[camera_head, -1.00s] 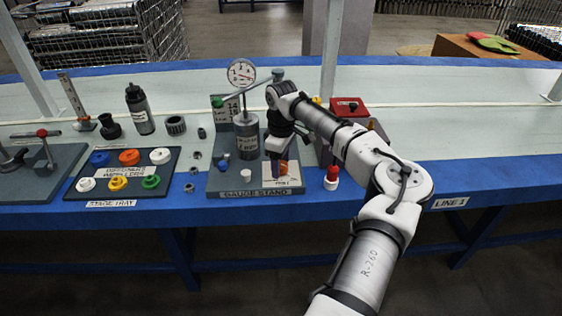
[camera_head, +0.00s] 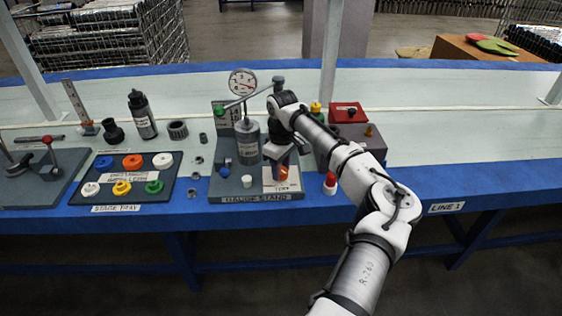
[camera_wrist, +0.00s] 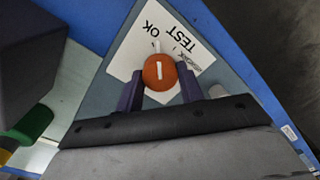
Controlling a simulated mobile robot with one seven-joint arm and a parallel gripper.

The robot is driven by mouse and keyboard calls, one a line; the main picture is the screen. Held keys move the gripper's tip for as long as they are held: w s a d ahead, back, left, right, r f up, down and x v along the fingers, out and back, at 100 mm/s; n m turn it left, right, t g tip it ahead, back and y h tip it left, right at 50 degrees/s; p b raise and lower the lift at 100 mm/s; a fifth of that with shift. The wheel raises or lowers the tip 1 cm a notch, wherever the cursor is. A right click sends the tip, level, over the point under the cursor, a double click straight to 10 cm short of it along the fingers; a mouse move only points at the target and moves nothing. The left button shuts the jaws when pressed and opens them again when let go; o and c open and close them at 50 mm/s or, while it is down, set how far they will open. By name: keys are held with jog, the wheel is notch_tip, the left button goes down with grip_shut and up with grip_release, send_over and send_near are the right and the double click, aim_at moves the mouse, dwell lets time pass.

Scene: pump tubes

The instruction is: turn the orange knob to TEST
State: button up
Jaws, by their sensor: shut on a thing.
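The orange knob (camera_wrist: 159,73) sits on a white label plate (camera_wrist: 128,52) with the words TEST and OK, which appear inverted in the wrist view. A white line on the knob's top runs nearly straight up the picture, towards a short white mark beyond it. My gripper (camera_wrist: 160,86) is shut on the knob, one dark finger on each side. In the head view the knob (camera_head: 282,173) shows below my gripper (camera_head: 277,168) at the front right of the gauge stand (camera_head: 225,188). Its white line is too small to read there.
The gauge (camera_head: 243,82) and grey cylinder (camera_head: 247,142) stand behind left of my gripper. A parts tray (camera_head: 120,197) lies left.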

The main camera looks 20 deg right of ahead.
aim_at(283, 170)
jog(key=m+p, duration=0.2)
jog(key=p, duration=0.1)
jog(key=m+p, duration=0.3)
jog(key=shift+s+r, duration=0.1)
jog(key=shift+r, duration=0.1)
jog(key=m+p, duration=0.3)
jog(key=shift+f+p, duration=0.2)
jog(key=shift+p, duration=0.1)
jog(key=shift+m, duration=0.3)
jog(key=o, duration=1)
jog(key=r, duration=1.3)
jog(key=shift+d+r, duration=0.2)
jog(key=shift+r, duration=0.2)
